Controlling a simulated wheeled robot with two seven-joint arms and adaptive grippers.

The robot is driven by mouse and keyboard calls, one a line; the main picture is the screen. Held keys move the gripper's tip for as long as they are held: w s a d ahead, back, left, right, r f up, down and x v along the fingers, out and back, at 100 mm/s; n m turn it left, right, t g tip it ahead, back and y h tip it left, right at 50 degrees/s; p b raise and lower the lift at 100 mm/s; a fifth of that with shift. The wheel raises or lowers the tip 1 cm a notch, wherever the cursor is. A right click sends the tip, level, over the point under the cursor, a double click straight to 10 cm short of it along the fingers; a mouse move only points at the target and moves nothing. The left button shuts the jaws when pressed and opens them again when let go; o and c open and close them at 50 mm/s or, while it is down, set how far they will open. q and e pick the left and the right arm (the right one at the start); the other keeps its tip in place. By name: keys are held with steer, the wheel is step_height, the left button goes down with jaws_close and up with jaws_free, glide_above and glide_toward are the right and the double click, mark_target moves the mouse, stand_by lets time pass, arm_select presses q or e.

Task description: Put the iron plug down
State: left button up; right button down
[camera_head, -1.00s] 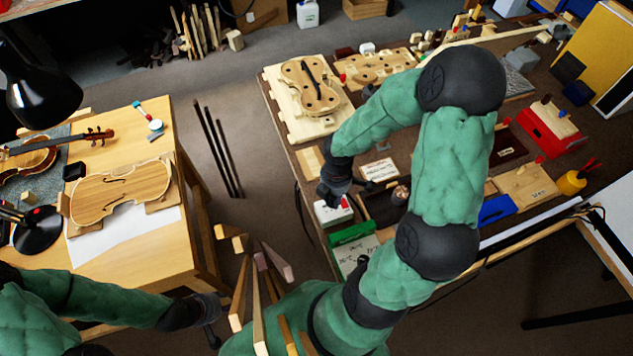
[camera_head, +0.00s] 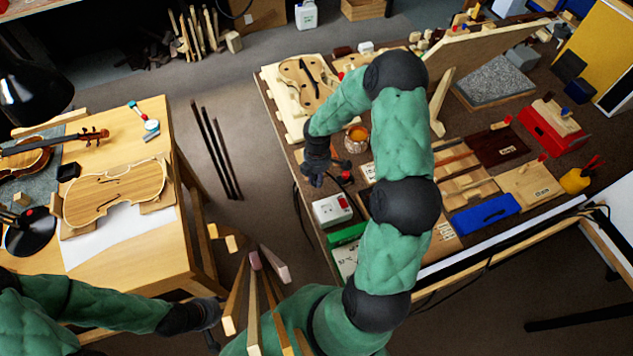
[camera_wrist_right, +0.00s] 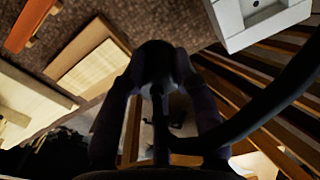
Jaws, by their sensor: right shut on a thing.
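My right gripper (camera_head: 315,180) is over the left edge of the dark bench in the head view. In the right wrist view its fingers (camera_wrist_right: 156,62) close together on a dark plug (camera_wrist_right: 157,75), mostly hidden between them. A black cord (camera_wrist_right: 270,115) runs near the fingers toward the right edge of that view. A white box (camera_head: 332,208) with a red part lies just below the gripper in the head view, apart from it. A white box with a dark hole (camera_wrist_right: 258,18) shows at top right in the wrist view. My left gripper (camera_head: 208,333) is low at left, its fingers unclear.
An amber pot (camera_head: 357,138) stands close right of my right gripper. A violin plate in a pale mould (camera_head: 285,108) lies behind. A blue case (camera_head: 486,213) and wooden trays lie to the right. Wooden strips (camera_head: 265,290) stand upright in front. Floor shows between the benches.

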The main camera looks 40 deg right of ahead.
mark_target(316, 181)
steer(key=shift+w+f+b, duration=0.15)
steer(key=shift+f+b, duration=0.4)
steer(key=shift+f, duration=1.15)
steer(key=shift+f, duration=0.2)
steer(key=c, duration=0.9)
jaws_free()
steer(key=shift+c, duration=0.2)
